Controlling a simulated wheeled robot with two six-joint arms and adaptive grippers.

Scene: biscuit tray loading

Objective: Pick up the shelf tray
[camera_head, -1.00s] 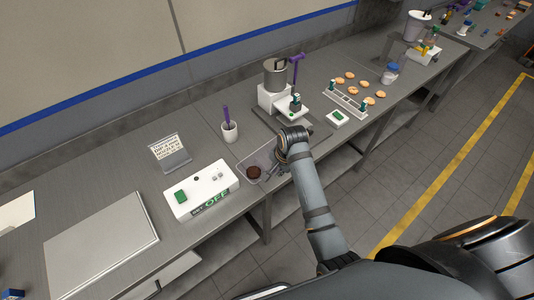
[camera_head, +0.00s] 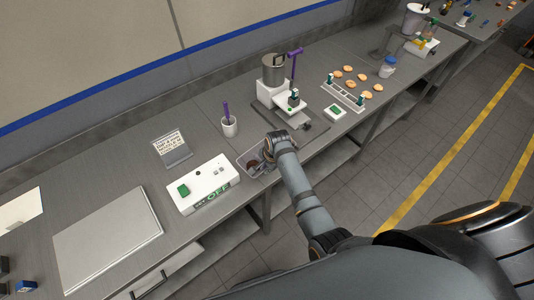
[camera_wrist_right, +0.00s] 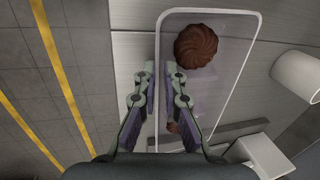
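The clear shallow tray (camera_head: 243,158) lies on the bench at the front edge, right of the white switch box. In the right wrist view the tray (camera_wrist_right: 235,75) holds a brown swirled biscuit (camera_wrist_right: 197,46) at its far end and a second brown piece (camera_wrist_right: 173,128), partly hidden by a finger. My right gripper (camera_wrist_right: 159,68) reaches down at the tray's long side, one finger outside and one inside the rim. A narrow gap shows between the fingers; firm contact with the rim is not visible. In the head view my right gripper (camera_head: 268,153) covers part of the tray. My left gripper is not in view.
A white box marked OFF (camera_head: 203,183) stands just left of the tray. A white cup with a purple tool (camera_head: 229,127) stands behind it. A dispensing machine (camera_head: 273,90) stands behind right. Several biscuits (camera_head: 347,70) lie farther right. A flat grey plate (camera_head: 108,238) lies left.

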